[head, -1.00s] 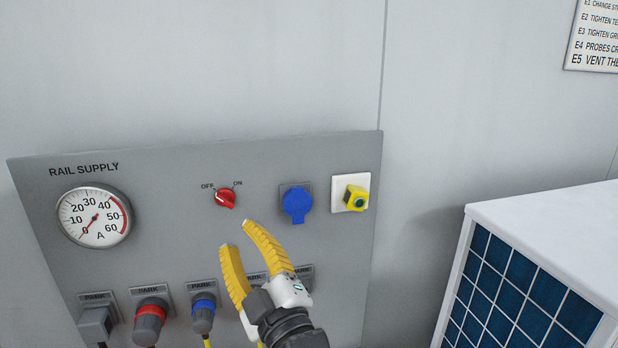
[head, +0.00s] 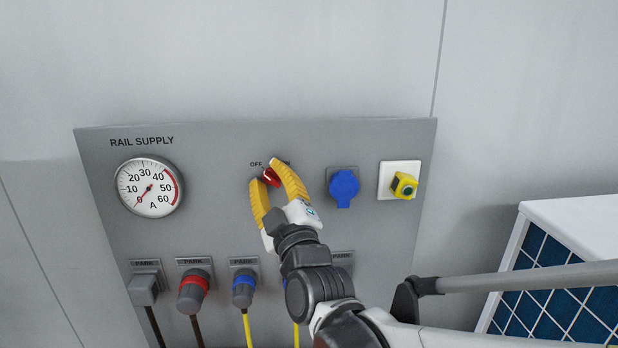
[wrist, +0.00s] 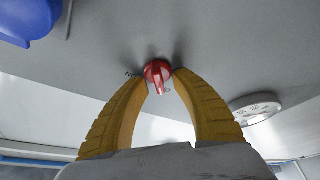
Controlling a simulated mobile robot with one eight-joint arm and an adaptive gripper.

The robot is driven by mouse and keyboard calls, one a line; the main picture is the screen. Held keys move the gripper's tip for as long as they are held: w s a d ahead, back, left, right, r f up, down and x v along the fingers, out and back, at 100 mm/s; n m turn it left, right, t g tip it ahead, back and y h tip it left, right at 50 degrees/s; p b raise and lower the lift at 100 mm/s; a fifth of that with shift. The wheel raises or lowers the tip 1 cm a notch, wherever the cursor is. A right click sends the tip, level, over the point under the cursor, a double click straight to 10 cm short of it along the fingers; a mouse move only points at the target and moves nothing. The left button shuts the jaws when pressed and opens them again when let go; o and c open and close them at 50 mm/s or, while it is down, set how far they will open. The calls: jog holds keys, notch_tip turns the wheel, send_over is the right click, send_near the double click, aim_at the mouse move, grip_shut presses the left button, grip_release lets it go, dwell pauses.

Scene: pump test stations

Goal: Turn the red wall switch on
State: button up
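The red wall switch (head: 270,177) is a small rotary knob on the grey panel, with OFF marked at its upper left. My gripper (head: 263,171) is at the knob, one yellow finger on each side of it. The fingers hide part of the knob and the ON label. In the wrist view the red switch (wrist: 157,73) sits between the two fingertips (wrist: 160,75), close to both. The fingers stay apart; I cannot tell whether they touch the knob. Its setting is hard to read now.
Several parked plugs (head: 195,290) hang below. A white cabinet with blue tiles (head: 550,250) stands at the right.

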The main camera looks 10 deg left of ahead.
jog(key=shift+c, duration=0.2)
grip_shut()
jog(key=shift+m, duration=0.4)
jog(key=m, duration=0.2)
jog(key=m+t+h+b, duration=0.1)
jog(key=shift+m+t+h, duration=0.3)
jog(key=shift+m, duration=0.1)
jog(key=m+t+h, duration=0.1)
jog(key=m+h, duration=0.1)
jog(key=m, duration=0.3)
jog(key=shift+d+r, duration=0.1)
jog(key=shift+d, duration=0.05)
jog(key=m+h, duration=0.2)
jog(key=m, duration=0.2)
jog(key=m+t+h, duration=0.1)
jog(key=m+h, duration=0.1)
jog(key=m, duration=0.2)
jog(key=shift+d+h, duration=0.15)
jog(key=shift+h, duration=0.15)
jog(key=m+h+p, duration=0.1)
jog(key=m, duration=0.2)
jog(key=m+h, duration=0.2)
jog(key=m, duration=0.2)
jog(key=shift+w+d+m+g+h+p, duration=0.2)
jog(key=shift+m+g+h+p, duration=0.1)
jog(key=shift+g+p, duration=0.1)
